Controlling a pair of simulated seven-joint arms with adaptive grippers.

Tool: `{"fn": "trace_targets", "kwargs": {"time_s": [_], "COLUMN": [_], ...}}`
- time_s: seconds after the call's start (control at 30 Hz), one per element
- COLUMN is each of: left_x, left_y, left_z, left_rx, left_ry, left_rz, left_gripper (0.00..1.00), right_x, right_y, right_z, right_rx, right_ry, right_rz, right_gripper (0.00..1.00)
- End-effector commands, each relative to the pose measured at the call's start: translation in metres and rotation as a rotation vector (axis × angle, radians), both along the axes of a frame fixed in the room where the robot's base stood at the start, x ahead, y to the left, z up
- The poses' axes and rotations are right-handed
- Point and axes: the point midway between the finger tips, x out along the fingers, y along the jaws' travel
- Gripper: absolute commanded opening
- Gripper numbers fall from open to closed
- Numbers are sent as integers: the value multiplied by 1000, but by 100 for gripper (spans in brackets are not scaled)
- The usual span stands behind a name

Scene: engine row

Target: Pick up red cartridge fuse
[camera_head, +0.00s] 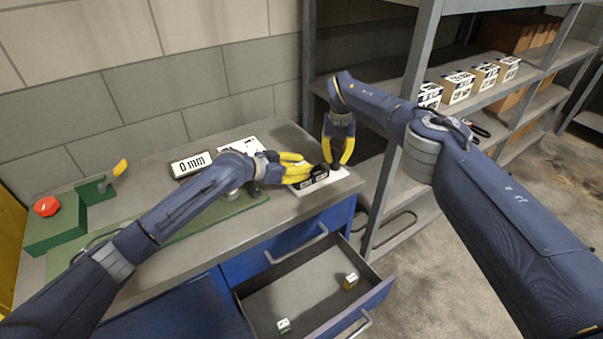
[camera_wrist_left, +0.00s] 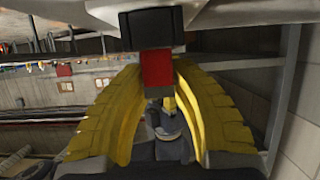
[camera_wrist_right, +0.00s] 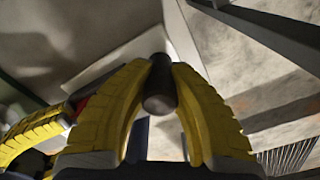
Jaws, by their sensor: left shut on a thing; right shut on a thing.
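The red cartridge fuse (camera_wrist_left: 157,70) shows as a red block between my left gripper's yellow fingers in the left wrist view, against a black block (camera_wrist_left: 152,30). My left gripper (camera_head: 306,170) is shut on it, beside the black holder (camera_head: 314,180) on a white plate at the bench's right end. A bit of red also shows by the left fingers in the right wrist view (camera_wrist_right: 82,104). My right gripper (camera_head: 338,164) points down at the plate's right side, shut on a dark rounded handle (camera_wrist_right: 159,90). Fingers hide much of the fuse; whether it still sits in the holder is unclear.
An open drawer (camera_head: 268,290) below the bench holds two small labelled blocks. A "0 mm" display (camera_head: 191,164) and a green box with a red button (camera_head: 47,207) stand on the bench. A shelf rack (camera_head: 408,120) with boxes is at the right.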

Motion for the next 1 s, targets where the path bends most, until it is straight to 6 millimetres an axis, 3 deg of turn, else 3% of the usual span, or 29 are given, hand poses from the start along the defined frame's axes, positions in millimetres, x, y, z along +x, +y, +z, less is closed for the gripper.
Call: {"fn": "trace_targets", "kwargs": {"time_s": [0.17,0.7,1.0], "left_x": [0,0,0], "left_y": [0,0,0], "left_z": [9,87,101], "left_rx": [1,1,0], "left_ry": [-3,-3,0], "left_rz": [-1,-1,-1], "left_gripper": [0,0,0], "right_x": [0,0,0], "right_y": [-1,-1,-1], "right_z": [0,0,0], "right_rx": [-1,-1,-1], "right_ry": [0,0,0], "right_rz": [0,0,0], "right_gripper": [0,0,0]}}
